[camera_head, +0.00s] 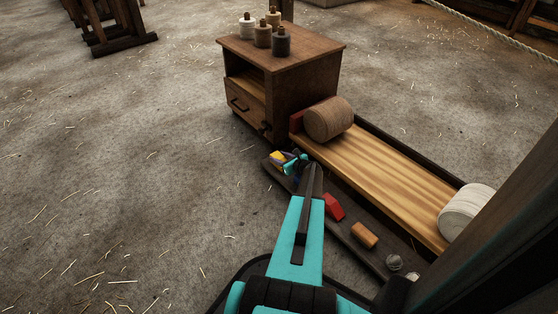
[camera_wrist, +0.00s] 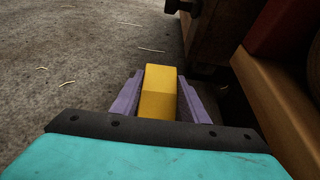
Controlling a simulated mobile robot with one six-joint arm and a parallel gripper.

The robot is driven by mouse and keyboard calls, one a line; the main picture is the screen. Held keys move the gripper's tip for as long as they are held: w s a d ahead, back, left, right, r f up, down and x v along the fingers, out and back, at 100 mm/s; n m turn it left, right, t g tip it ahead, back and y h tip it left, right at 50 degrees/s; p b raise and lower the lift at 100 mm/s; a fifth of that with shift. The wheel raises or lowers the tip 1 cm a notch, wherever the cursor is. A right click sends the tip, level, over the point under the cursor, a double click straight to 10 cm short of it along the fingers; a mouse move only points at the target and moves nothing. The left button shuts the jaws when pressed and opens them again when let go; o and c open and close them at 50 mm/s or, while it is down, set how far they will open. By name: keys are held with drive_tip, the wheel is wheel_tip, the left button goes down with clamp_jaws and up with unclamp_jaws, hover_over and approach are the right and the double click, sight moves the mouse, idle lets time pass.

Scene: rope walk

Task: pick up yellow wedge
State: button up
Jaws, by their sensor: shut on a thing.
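The yellow wedge (camera_wrist: 158,92) sits between the two purple fingers of my gripper (camera_wrist: 160,95) in the wrist view. The fingers are shut on it, one on each side. In the head view the yellow wedge (camera_head: 277,156) shows as a small patch at the far end of my teal arm, by my gripper (camera_head: 284,160). It is over or close to the left end of a dark narrow ledge. I cannot tell from these frames how high it is held. Its lower part is hidden by the gripper.
A red block (camera_head: 334,206), a wooden block (camera_head: 364,235) and a grey ball (camera_head: 394,262) lie on the dark ledge (camera_head: 345,238). A long wooden bench (camera_head: 385,175) with two rolls runs beside it. The floor at left is clear.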

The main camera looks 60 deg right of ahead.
sight(280, 158)
drive_tip(key=shift+r+p, duration=0.35)
drive_tip(key=shift+r, duration=0.3)
wheel_tip(280, 158, up, 3)
drive_tip(key=shift+a+f+p, duration=0.1)
drive_tip(key=shift+p, duration=0.85)
drive_tip(key=s+a+p, duration=0.4)
drive_tip(key=s+a, duration=0.4)
drive_tip(key=a, duration=0.5)
drive_tip(key=shift+a+r, duration=0.35)
drive_tip(key=shift+r, duration=0.05)
